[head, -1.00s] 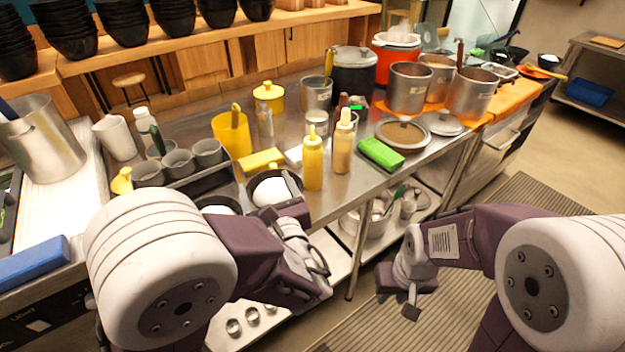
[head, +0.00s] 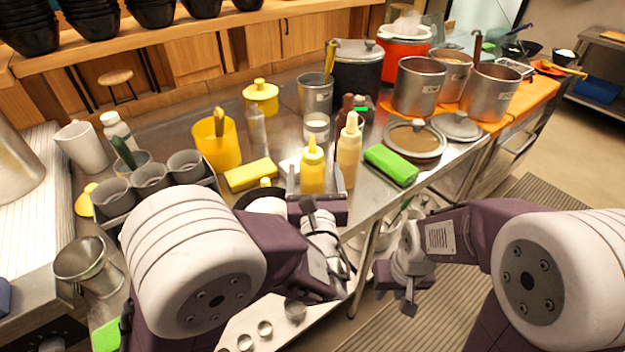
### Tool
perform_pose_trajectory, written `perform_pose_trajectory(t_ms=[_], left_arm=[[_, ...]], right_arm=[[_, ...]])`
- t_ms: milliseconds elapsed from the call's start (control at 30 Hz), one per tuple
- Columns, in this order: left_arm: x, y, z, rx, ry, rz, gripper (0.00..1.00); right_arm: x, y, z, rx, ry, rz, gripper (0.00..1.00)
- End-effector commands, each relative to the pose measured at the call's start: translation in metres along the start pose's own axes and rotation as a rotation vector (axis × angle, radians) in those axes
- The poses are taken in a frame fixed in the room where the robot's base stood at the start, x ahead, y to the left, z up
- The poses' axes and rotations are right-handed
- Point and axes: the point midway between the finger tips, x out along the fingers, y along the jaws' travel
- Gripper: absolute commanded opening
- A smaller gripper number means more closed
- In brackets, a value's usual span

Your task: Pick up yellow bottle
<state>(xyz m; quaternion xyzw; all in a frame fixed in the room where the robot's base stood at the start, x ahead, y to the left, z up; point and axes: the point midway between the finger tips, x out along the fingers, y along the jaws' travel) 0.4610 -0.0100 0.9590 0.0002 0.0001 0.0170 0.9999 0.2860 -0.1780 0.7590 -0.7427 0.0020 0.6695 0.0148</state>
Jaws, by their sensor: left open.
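The yellow squeeze bottle (head: 312,172) stands upright near the front edge of the steel counter, with its pointed nozzle up. My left gripper (head: 314,190) is open at the bottle's lower part, with a finger showing on each side of it. I cannot tell whether the fingers touch it. The bottle's base is hidden by the gripper. A paler, tan-yellow squeeze bottle (head: 349,152) stands close to its right. My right gripper (head: 408,290) hangs low in front of the counter, away from the bottles; its finger gap is not clear.
A yellow block (head: 250,174) and yellow cup (head: 217,146) are left of the bottles. A green block (head: 391,165) and lidded pan (head: 414,139) are to the right. Grey cups (head: 150,178) stand at left. Steel pots (head: 418,86) are at the back right.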

Motion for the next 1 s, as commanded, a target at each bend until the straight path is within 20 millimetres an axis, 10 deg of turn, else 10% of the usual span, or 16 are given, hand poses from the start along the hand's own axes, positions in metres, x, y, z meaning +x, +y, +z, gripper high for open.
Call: perform_pose_trajectory(t_ms=[467, 667, 1000], left_arm=[[0.045, 0.003, -0.003, 0.000, -0.001, 0.002, 0.77], [0.044, 0.003, -0.003, 0.000, 0.000, 0.002, 0.32], [0.044, 0.003, 0.007, -0.002, -0.003, 0.002, 0.32]], right_arm=[[0.002, 0.000, 0.000, 0.000, 0.000, 0.000, 0.30], [0.002, 0.000, 0.000, 0.000, 0.000, 0.000, 0.30], [-0.002, 0.000, 0.000, 0.000, 0.000, 0.000, 0.30]])
